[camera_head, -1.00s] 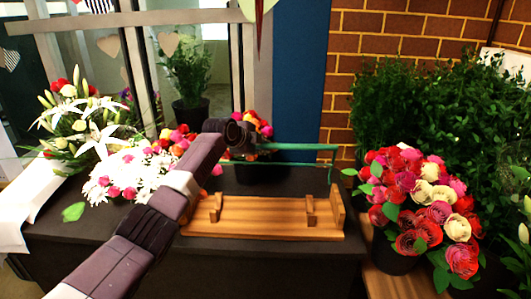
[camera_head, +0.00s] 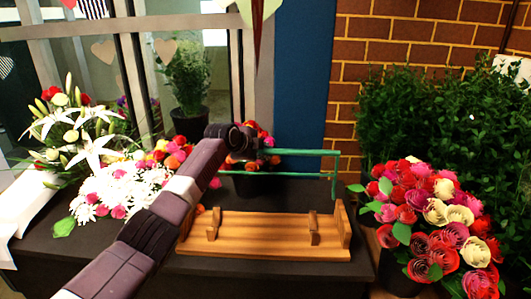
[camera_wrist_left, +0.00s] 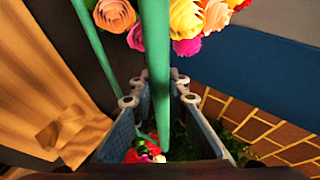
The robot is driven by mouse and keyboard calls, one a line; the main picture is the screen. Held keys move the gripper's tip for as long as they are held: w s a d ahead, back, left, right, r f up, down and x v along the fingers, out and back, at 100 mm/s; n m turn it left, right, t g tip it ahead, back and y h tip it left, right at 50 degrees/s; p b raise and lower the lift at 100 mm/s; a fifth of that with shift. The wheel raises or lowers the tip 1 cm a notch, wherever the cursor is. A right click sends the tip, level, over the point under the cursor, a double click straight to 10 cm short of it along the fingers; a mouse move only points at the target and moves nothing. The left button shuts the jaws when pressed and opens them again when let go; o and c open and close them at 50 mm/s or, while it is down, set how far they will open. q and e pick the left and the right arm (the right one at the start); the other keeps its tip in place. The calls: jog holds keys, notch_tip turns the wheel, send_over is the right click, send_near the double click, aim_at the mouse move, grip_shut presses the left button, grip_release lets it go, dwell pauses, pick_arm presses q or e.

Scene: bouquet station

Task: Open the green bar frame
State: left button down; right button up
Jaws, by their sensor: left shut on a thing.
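The green bar frame (camera_head: 310,174) shows in the head view as an upper bar, a lower bar and an upright at its right end. It appears above the back of a wooden base (camera_head: 265,249) with small wooden posts. Whether it is joined to the base I cannot tell. My left gripper (camera_head: 262,147) is at the left part of the upper bar. In the left wrist view, a green bar (camera_wrist_left: 155,50) runs between my left gripper's two fingers (camera_wrist_left: 160,98), which are shut on it. My right gripper is not in view.
White and pink flowers (camera_head: 122,188) lie left of my left arm. A dark pot of colourful flowers (camera_head: 262,180) stands behind the frame. A red and cream bouquet (camera_head: 440,225) stands at the right. The dark table (camera_head: 320,275) is bare in front of the base.

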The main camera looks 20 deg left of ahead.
pick_arm(q)
jog(key=shift+w+r, duration=0.1)
jog(key=shift+r, duration=0.25)
jog(key=c, duration=1.8)
grip_release()
jog(key=shift+c, duration=0.2)
jog(key=shift+d+f, duration=0.1)
jog(key=v, duration=1.2)
